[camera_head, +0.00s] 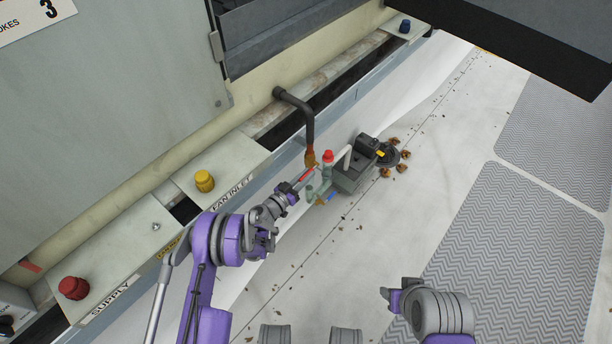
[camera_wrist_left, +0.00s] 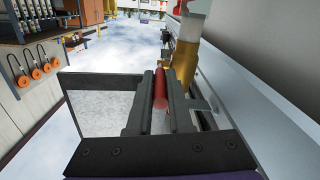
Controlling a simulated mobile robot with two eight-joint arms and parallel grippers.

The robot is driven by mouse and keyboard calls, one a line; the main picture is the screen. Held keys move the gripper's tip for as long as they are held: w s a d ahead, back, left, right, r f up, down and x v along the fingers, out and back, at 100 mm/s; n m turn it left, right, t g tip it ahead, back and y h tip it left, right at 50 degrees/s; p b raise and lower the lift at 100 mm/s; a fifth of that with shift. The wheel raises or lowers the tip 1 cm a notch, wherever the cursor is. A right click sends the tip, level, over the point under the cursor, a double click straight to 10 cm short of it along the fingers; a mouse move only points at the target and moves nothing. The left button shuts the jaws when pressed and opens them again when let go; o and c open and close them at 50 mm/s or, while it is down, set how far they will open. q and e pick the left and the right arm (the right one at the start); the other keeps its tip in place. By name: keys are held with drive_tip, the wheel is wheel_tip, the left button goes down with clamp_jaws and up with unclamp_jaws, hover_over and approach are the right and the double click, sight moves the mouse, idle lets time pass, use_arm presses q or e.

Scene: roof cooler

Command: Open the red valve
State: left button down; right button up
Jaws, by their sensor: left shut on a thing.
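The red valve handle (camera_head: 309,173) is a short red lever beside the brass fitting (camera_head: 310,158) at the end of the dark bent pipe. My left gripper (camera_head: 294,189) reaches it from the lower left. In the left wrist view the red valve handle (camera_wrist_left: 160,89) lies lengthwise between the two dark fingers (camera_wrist_left: 161,100), which are shut on it. The brass fitting (camera_wrist_left: 184,62) stands just beyond it. My right gripper (camera_head: 390,297) is at the lower right, away from the valve; its finger opening is not clear.
A grey-green pump unit (camera_head: 352,172) with a red cap (camera_head: 328,156) stands close beside the valve. A blue lever (camera_head: 325,197) is below it. A yellow knob (camera_head: 204,181) and red SUPPLY knob (camera_head: 73,288) sit on the ledge. Leaves (camera_head: 401,168) lie on the roof.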

use_arm(q)
drive_tip(key=shift+d+f+t+b, duration=0.1)
drive_tip(key=shift+f+t+b, duration=0.2)
drive_tip(key=shift+f+b, duration=0.2)
drive_tip(key=t+h+b, duration=0.1)
drive_tip(key=b, duration=0.1)
drive_tip(key=f+t+h+b, duration=0.2)
drive_tip(key=b, duration=0.1)
drive_tip(key=shift+w+d+t+b, duration=0.2)
drive_tip(key=shift+w+t+b, duration=0.1)
drive_tip(key=shift+w+t, duration=0.1)
